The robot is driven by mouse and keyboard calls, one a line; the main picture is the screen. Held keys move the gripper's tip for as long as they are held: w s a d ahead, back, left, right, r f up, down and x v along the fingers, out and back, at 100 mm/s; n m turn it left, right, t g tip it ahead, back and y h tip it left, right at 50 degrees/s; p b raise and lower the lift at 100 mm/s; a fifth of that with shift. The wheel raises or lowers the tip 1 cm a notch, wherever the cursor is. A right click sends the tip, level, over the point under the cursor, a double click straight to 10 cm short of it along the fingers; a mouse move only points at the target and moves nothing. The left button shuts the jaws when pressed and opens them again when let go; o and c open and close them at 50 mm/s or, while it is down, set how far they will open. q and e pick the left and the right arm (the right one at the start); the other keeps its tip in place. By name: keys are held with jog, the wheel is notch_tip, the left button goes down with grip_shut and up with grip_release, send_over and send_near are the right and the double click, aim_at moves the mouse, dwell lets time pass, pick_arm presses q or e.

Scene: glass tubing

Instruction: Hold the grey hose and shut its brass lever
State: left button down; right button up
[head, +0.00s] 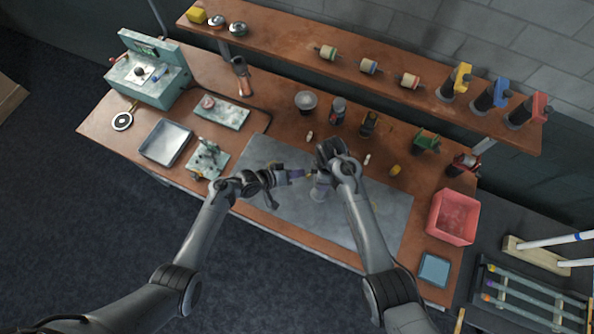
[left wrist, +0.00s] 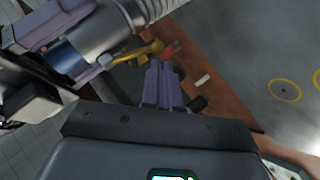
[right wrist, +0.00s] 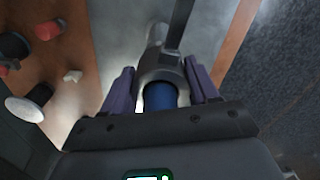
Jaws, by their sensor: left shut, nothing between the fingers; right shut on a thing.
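The grey hose (left wrist: 128,18) has a ribbed end and a blue band (right wrist: 160,97). My right gripper (right wrist: 161,72) is shut around its collar near the blue band. In the head view the hose (head: 319,192) is held above the grey mat, partly hidden by my right wrist. The brass lever (left wrist: 140,52) sticks out along the side of the hose in the left wrist view. My left gripper (left wrist: 160,66) is shut and empty, its fingertips close to the lever's free end. I cannot tell whether they touch. In the head view my left gripper (head: 296,174) points right towards the hose.
The grey mat (head: 375,222) lies under both hands. A metal tray (head: 166,143) and a small stand (head: 207,158) are to the left. A red bin (head: 453,217) is to the right. Cups and small parts stand behind, below a shelf (head: 290,45).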

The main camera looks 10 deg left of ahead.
pick_arm(q)
jog(key=shift+r, duration=0.45)
jog(key=s+a+r, duration=0.2)
jog(key=a, duration=0.3)
jog(key=s+a+r, duration=0.2)
jog(key=a, duration=0.4)
jog(key=shift+a+r, duration=0.25)
jog(key=shift+r, duration=0.1)
